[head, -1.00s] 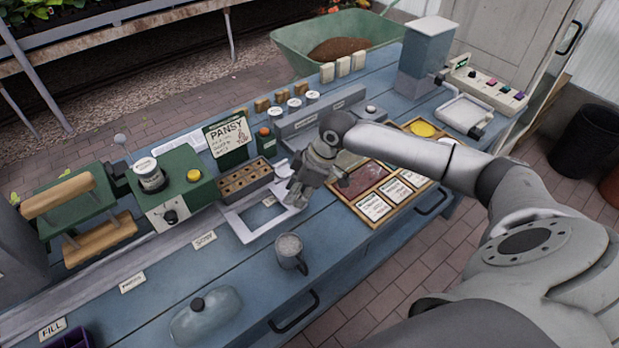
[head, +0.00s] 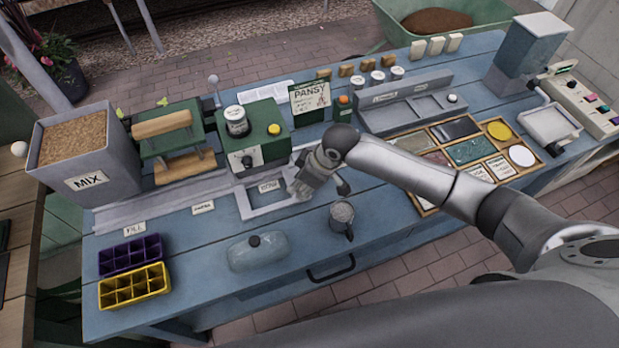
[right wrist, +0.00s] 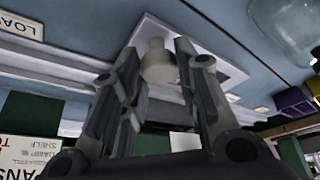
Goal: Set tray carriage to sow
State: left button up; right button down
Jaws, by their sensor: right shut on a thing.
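The tray carriage is a pale frame (head: 268,209) on the rail along the blue bench, in front of the green sower (head: 253,150). A label shows through its opening and looks like SOW (head: 268,186), the one right of PRESS (head: 203,207) and FILL (head: 135,228). My right gripper (head: 299,190) is at the frame's right end. In the right wrist view its fingers are shut on a pale round knob (right wrist: 156,64) on the carriage plate (right wrist: 200,38). The LOAD label (right wrist: 16,26) is at upper left there. My left gripper is out of view.
A MIX hopper (head: 85,150) and a press (head: 165,140) stand left along the rail. A grey mug (head: 341,217), a glass cover (head: 258,254), and purple (head: 130,254) and yellow (head: 135,288) cell trays stand in front. Right is a wooden seed board (head: 428,206).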

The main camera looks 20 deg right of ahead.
jog(key=c, duration=1.1)
grip_release()
jog(key=v, duration=1.2)
